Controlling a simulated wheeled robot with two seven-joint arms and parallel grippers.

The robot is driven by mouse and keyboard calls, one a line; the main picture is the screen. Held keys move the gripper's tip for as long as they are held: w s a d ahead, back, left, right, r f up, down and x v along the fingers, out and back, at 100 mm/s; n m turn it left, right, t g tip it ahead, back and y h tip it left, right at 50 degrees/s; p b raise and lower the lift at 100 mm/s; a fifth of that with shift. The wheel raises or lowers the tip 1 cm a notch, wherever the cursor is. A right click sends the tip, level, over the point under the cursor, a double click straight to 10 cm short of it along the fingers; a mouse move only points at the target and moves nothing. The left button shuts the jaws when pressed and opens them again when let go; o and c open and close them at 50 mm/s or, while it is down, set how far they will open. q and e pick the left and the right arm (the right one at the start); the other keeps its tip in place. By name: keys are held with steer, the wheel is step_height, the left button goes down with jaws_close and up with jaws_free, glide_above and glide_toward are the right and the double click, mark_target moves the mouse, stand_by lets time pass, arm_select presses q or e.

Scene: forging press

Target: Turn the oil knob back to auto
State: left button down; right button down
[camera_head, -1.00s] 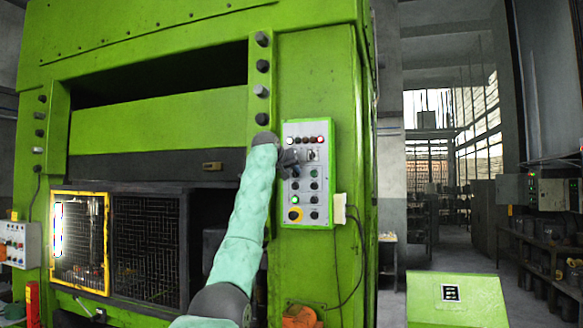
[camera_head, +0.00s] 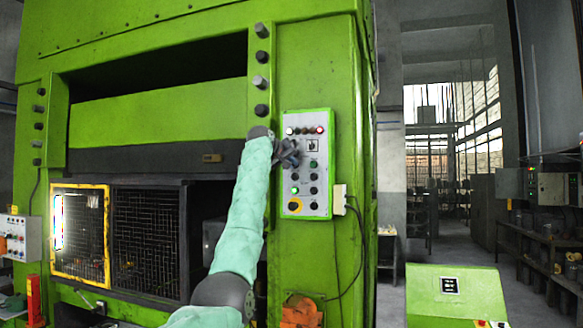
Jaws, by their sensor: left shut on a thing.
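The control panel (camera_head: 306,181) is a grey plate with a green frame on the press's right column. It carries indicator lamps along its top, several dark buttons, a lit green button and a yellow-ringed knob near the bottom. My left gripper (camera_head: 292,153) is at the panel's upper left, its dark fingers against the upper row of controls. It is shut on a control there, which I take to be the oil knob; the fingers hide it. A small dark switch on a white plate (camera_head: 313,146) shows just right of the fingers. My right gripper is out of view.
The green press (camera_head: 160,110) fills the left and middle. A yellow-framed mesh guard (camera_head: 80,234) stands at lower left. A white box (camera_head: 339,199) with a hanging cable sits right of the panel. A green pedestal (camera_head: 455,294) stands at lower right. The aisle behind is open.

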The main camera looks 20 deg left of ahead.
arm_select(q)
steer(key=shift+n+h, duration=0.3)
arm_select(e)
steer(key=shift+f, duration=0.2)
arm_select(q)
steer(key=c, duration=1.6)
jaws_free()
steer(key=shift+o, duration=0.2)
steer(key=shift+a, duration=0.1)
steer(key=shift+s, duration=0.1)
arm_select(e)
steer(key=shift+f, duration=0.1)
